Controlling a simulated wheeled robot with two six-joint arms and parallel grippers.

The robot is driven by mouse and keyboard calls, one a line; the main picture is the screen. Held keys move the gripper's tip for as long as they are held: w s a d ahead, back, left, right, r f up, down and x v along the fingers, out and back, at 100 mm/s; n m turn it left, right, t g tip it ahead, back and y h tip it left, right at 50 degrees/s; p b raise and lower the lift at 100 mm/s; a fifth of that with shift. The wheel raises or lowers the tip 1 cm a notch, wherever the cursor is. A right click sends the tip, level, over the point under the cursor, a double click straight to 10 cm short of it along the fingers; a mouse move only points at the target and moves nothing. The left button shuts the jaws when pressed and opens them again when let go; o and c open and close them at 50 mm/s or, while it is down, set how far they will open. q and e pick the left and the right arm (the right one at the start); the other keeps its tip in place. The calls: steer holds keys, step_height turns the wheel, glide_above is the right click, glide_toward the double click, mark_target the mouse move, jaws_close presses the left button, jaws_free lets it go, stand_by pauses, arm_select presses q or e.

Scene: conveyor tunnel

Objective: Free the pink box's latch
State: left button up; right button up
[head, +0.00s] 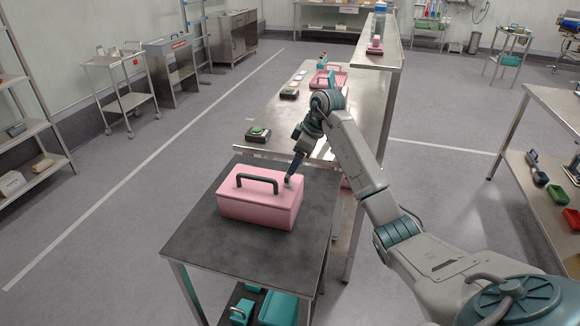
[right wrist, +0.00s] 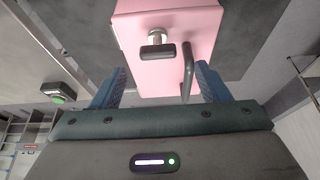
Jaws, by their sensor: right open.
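The pink box (head: 258,205) sits on a dark-topped table, with a dark arched handle (head: 257,181) on its lid. My right gripper (head: 290,179) is at the box's far right side, pointing down. In the right wrist view, the pink box (right wrist: 190,22) fills the upper middle. A dark latch bar (right wrist: 157,52) with a silver round pivot lies in front of the space between my two blue fingers (right wrist: 162,84). The handle (right wrist: 187,68) shows to the right of the latch. The fingers are open, and nothing is seen gripped. In the head view the latch cannot be made out. My left gripper is not in view.
Behind the dark table (head: 225,255) a long steel bench (head: 345,115) carries a black block with a green button (head: 258,133) and a pink tray (head: 328,78). Teal items (head: 278,307) lie on a shelf below.

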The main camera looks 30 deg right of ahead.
mark_target(291, 184)
steer(key=x, duration=0.3)
steer(key=shift+w+f+p, duration=0.15)
steer(key=shift+w+p, duration=0.2)
steer(key=shift+x, duration=0.95)
steer(key=shift+f, duration=0.15)
steer(key=shift+s, duration=0.1)
steer(key=c, duration=1)
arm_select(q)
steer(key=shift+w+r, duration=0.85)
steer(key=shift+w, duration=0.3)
